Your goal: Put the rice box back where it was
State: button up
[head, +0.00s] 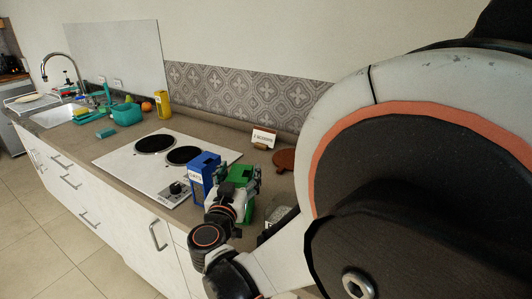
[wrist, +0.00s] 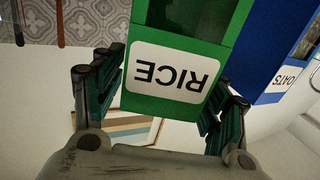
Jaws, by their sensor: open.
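The green rice box (head: 241,174) stands on the counter, partly hidden behind my gripper (head: 240,188). In the wrist view the rice box (wrist: 178,70) shows its white RICE label upside down. The blue oats box (head: 203,172) stands just left of the rice box in the head view. It also shows at the right of the wrist view (wrist: 272,60).
A cooktop (head: 165,160) lies left of the boxes. A grey item (head: 279,212) is close right of my gripper. A yellow container (head: 163,104) and teal bowl (head: 126,114) stand farther left.

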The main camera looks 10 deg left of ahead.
jog(key=shift+s+r, duration=0.1)
jog(key=shift+r, duration=0.05)
jog(key=s+p, duration=0.3)
jog(key=s, duration=0.9)
